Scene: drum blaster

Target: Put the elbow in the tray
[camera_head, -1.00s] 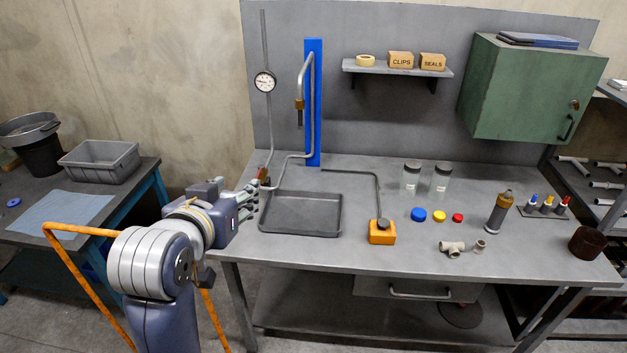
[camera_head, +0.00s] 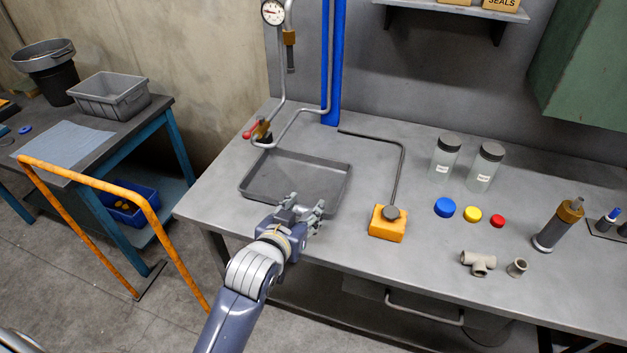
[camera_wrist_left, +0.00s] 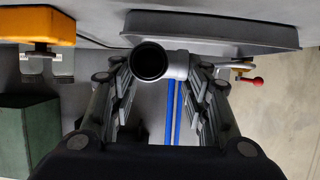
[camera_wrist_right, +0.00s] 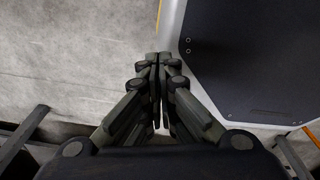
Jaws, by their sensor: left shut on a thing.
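A grey pipe elbow (camera_wrist_left: 170,62) with a round dark opening sits between the fingers of my left gripper (camera_wrist_left: 155,80) in the left wrist view. The gripper is shut on it. In the head view, my left gripper (camera_head: 304,212) is at the front right edge of the shallow dark grey tray (camera_head: 262,197); the elbow is hard to make out there. The tray looks empty and also shows at the top of the left wrist view (camera_wrist_left: 215,33). My right gripper (camera_wrist_right: 159,62) is shut and empty, away from the bench.
An orange block (camera_head: 386,228) with a bent rod stands right of the tray. A tee fitting (camera_head: 478,262) and a small coupling (camera_head: 517,267) lie further right. A red-handled valve (camera_head: 262,132) and pipe stand behind the tray. An orange rail (camera_head: 100,185) is at left.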

